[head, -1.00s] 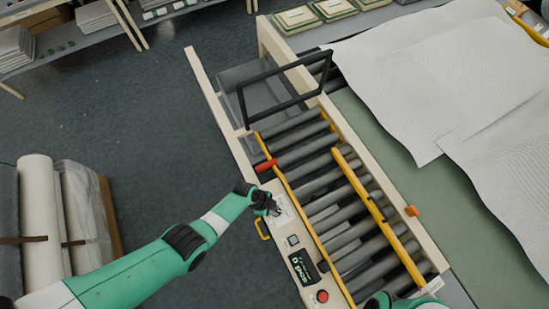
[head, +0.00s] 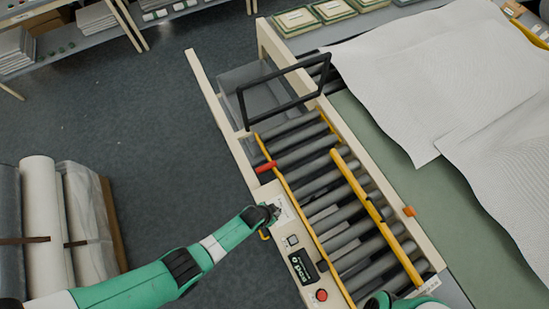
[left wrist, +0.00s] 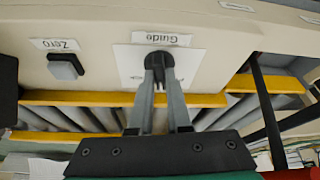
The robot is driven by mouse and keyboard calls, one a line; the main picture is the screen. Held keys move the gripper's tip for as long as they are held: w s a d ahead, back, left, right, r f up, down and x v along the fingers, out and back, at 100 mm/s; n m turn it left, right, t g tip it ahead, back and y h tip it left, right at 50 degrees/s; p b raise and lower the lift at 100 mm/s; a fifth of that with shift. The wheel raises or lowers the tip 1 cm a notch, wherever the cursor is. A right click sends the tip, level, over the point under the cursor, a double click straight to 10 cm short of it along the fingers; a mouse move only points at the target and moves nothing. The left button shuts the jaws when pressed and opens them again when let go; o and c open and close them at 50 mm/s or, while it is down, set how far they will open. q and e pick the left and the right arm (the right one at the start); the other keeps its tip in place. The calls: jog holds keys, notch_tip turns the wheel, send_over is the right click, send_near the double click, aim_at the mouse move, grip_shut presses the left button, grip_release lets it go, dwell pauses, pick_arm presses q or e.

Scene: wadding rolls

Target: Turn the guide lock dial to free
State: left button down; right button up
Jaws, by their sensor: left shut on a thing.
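The guide lock dial (left wrist: 159,61) is a dark round knob on a white label plate (left wrist: 190,60) marked "Guide", on the cream control panel. My left gripper (left wrist: 160,78) has its two grey fingers closed on the dial. In the head view my left gripper (head: 272,213) is at the upper part of the panel (head: 268,192) and hides most of the dial. The dial's pointer and the small label print cannot be read. Only a green part of my right arm shows at the bottom edge of the head view; its gripper fingers are not seen.
The panel also carries a Zero button (left wrist: 65,66), a dark display (head: 304,267) and a red button (head: 321,295). The roller conveyor (head: 345,215) with yellow rails lies to the right. A red handle (head: 266,167) sits above the panel. White sheets (head: 440,75) cover the green table.

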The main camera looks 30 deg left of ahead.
pick_arm(q)
jog(key=n+y, duration=0.1)
jog(key=n, duration=0.1)
jog(key=shift+d+n+b, duration=0.1)
jog(key=shift+n+b, duration=0.2)
jog(key=shift+n+y+b, duration=0.6)
jog(key=shift+n, duration=1)
jog(key=c, duration=0.9)
grip_release()
jog(key=shift+o, duration=0.2)
